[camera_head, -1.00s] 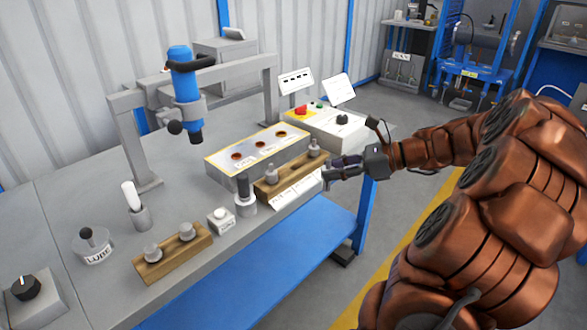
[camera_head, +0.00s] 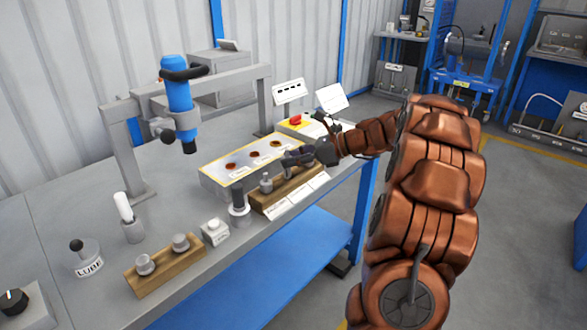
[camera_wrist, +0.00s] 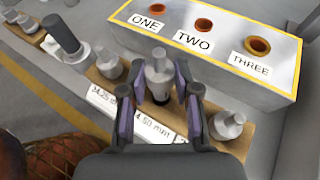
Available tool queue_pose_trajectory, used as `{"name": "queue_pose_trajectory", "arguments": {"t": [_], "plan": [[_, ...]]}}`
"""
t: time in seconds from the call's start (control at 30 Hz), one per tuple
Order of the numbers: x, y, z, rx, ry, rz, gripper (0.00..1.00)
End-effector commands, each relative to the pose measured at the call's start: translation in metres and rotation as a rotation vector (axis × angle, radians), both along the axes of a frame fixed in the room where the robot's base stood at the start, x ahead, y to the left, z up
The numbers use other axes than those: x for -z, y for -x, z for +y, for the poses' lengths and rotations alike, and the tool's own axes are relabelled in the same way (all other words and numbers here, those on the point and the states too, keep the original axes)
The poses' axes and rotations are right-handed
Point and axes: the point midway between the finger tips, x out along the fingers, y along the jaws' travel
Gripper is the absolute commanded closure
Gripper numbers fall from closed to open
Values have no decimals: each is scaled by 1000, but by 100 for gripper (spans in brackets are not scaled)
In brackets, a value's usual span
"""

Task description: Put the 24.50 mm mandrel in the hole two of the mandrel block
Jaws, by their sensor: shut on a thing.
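The mandrel block (camera_head: 213,182) is a pale box with a yellow-edged top. Its three holes are labelled ONE, TWO and THREE in the wrist view, where hole two (camera_wrist: 203,24) looks empty. The grey stepped 24.50 mm mandrel (camera_wrist: 158,75) stands upright at the middle of a wooden rack (camera_wrist: 88,78), behind a label partly reading "4.50 mm". My gripper (camera_wrist: 160,88) is shut on this mandrel, one finger on each side. In the head view my gripper (camera_head: 297,158) is over the rack, beside the block. I cannot tell whether the mandrel's base is clear of the rack.
Another mandrel (camera_wrist: 108,64) stands left in the rack and one (camera_wrist: 228,123) right. A dark-handled tool (camera_head: 239,205), a small white-topped box (camera_head: 215,232) and a second wooden rack (camera_head: 165,268) line the bench front. A blue press (camera_head: 180,105) stands behind.

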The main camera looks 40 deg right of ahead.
Motion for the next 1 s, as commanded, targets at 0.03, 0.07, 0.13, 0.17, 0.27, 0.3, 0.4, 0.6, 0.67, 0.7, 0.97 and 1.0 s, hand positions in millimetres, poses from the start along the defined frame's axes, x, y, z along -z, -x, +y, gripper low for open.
{"name": "queue_pose_trajectory", "arguments": {"t": [0.03,0.07,0.13,0.17,0.27,0.3,0.4,0.6,0.67,0.7,0.97,1.0], "plan": [[13,1,-1,2,0,7,100],[18,1,-1,2,-1,8,100],[26,1,-1,2,0,6,100],[28,1,-1,2,-1,5,100],[30,1,-1,1,2,3,100],[29,1,-1,1,2,2,100],[29,1,-1,1,2,2,100],[32,1,-1,1,1,2,100],[33,1,-1,1,2,3,67],[33,1,-1,1,2,3,63],[33,1,-1,1,2,3,44],[33,1,-1,1,2,3,44]]}}
